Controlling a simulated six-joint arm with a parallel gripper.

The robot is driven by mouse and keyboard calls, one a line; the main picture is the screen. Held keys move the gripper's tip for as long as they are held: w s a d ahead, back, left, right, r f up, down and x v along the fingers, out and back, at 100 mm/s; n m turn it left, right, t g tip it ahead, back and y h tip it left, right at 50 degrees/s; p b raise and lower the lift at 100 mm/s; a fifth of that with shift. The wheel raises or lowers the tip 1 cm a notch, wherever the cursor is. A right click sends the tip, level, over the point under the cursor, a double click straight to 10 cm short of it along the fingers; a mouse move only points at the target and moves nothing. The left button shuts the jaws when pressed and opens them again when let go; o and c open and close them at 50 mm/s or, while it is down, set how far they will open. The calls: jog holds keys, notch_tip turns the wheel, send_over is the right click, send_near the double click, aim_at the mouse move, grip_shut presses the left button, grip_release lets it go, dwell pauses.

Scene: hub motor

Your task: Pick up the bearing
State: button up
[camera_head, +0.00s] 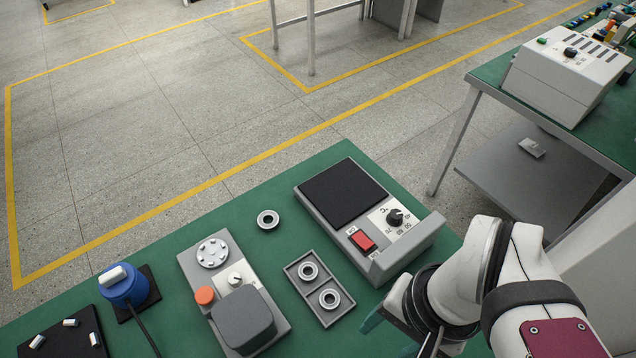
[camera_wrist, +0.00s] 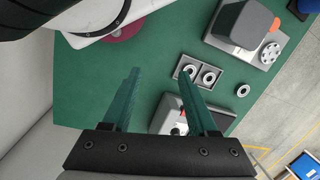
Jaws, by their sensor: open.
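Three ring-shaped metal bearings are in view. One bearing (camera_head: 258,220) lies loose on the green table, and it also shows in the wrist view (camera_wrist: 238,91). Two more bearings (camera_head: 301,273) (camera_head: 322,301) sit in the two compartments of a small grey tray (camera_head: 312,286); the tray also shows in the wrist view (camera_wrist: 199,86). My gripper (camera_wrist: 159,73) is open and empty, with its two teal fingers apart above the table. In the head view it is at the lower right, right of the tray, mostly hidden by my wrist.
A heater box (camera_head: 408,247) with a black plate, dial and red switch stands right of the loose bearing. A grey device (camera_head: 215,277) with an orange button stands left of the tray.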

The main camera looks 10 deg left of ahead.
jog(key=w+a+m+h, duration=0.1)
jog(key=w+a+m, duration=0.2)
jog(key=w, duration=0.4)
jog(key=m+h, duration=0.2)
jog(key=m, duration=0.5)
send_over(309, 273)
jog(key=a, duration=0.2)
notch_tip(309, 273, down, 5)
jog(key=f, duration=0.5)
jog(key=d+f, duration=0.1)
jog(key=f, duration=1)
jog(key=shift+s+d, duration=0.15)
jog(key=shift+d, duration=0.1)
grip_shut()
jog(key=shift+r, duration=0.1)
